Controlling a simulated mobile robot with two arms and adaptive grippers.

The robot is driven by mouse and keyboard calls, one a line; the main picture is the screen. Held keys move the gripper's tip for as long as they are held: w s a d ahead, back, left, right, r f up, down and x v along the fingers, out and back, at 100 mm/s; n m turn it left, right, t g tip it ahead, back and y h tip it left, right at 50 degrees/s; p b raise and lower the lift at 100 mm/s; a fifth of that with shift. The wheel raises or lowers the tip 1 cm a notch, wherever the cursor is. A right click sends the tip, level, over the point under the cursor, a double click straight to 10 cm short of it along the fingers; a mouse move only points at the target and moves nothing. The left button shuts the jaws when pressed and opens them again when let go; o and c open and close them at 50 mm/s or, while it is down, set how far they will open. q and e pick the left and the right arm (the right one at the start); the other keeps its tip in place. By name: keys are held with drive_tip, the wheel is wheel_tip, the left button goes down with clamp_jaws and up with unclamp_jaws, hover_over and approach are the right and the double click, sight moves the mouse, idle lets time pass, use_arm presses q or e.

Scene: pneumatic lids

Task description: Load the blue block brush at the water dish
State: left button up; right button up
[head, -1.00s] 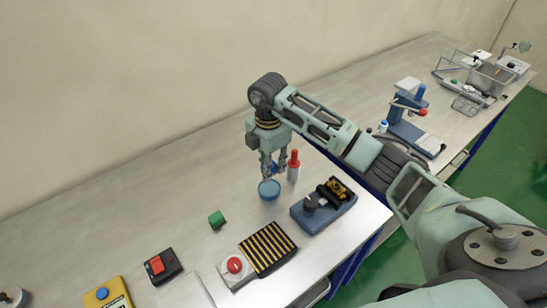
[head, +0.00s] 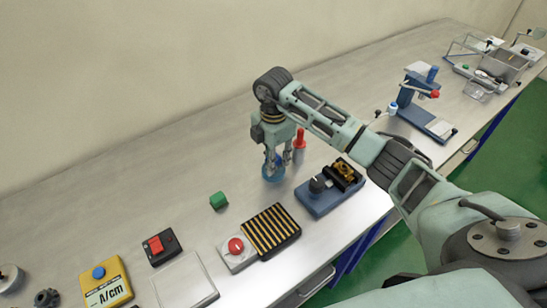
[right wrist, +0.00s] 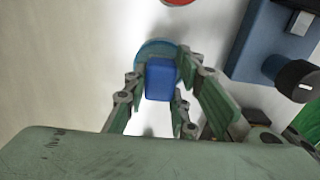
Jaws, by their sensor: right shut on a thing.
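My right gripper (head: 278,156) hangs over the blue water dish (head: 273,175), pointing down, its fingers shut on the blue block brush. In the right wrist view the blue block brush (right wrist: 160,80) sits between the fingertips of the right gripper (right wrist: 157,90). The dish (right wrist: 148,50) shows behind the brush there. In the head view the fingers largely hide the brush, and its lower end is at the dish. I cannot tell whether it touches the water. My left gripper is not in view.
A red-topped bottle (head: 300,143) stands just behind and right of the dish. A blue fixture (head: 325,200) is to the right. The table behind is clear.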

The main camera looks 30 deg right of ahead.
drive_tip(key=shift+f+b, duration=0.3)
drive_tip(key=shift+f, duration=0.2)
idle(0.7)
drive_tip(key=shift+f, duration=0.1)
idle(0.9)
drive_tip(key=shift+r+p, duration=2.7)
drive_tip(key=shift+r, duration=0.9)
